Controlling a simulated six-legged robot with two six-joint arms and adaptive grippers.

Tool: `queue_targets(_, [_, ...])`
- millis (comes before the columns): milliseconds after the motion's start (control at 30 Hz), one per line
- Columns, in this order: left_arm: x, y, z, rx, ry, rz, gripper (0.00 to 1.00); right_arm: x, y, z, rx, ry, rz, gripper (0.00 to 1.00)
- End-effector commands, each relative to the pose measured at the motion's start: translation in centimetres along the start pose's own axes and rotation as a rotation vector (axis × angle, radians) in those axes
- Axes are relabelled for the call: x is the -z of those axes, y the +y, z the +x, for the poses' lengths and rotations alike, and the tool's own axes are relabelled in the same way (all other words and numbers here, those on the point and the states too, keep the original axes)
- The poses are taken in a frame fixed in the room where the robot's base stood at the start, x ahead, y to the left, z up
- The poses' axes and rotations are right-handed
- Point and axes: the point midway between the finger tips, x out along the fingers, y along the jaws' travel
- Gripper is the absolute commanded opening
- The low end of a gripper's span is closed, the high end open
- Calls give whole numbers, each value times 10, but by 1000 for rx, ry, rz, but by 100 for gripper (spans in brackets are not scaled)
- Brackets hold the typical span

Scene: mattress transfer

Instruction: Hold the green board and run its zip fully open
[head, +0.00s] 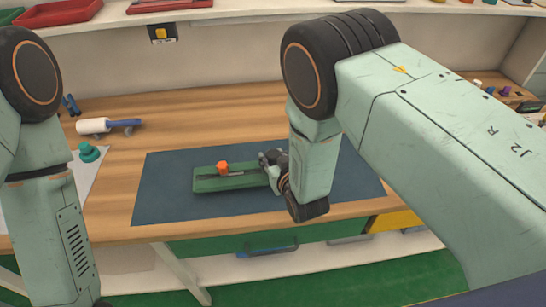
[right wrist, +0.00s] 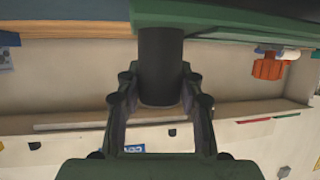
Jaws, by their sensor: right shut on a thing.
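The green board (head: 232,183) lies on a dark blue mat. An orange zip pull (head: 222,168) stands on its track, left of the board's middle. It also shows in the right wrist view (right wrist: 268,68), at the upper right. My right gripper (head: 268,160) is at the board's right end and hides part of it. In the right wrist view my right gripper (right wrist: 160,98) is shut on a dark round handle (right wrist: 160,60) next to the green board (right wrist: 225,22). My left arm shows at the left, but its gripper is out of view.
The dark blue mat (head: 160,200) lies on a wooden bench (head: 200,115), near its front edge. A white roller with a blue handle (head: 95,126) and a teal knob (head: 88,152) are at the left. The mat is clear left of the board.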

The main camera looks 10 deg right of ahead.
Motion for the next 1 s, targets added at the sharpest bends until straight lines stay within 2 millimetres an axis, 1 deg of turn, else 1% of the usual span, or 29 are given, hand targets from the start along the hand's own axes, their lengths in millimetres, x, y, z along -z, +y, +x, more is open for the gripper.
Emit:
queue_targets(900, [0, 0, 21, 0, 0, 0, 45, -21, 0, 10, 0, 3, 1, 0])
queue_targets(1000, [0, 0, 20, 0, 0, 0, 45, -20, 0, 9, 0, 3, 1, 0])
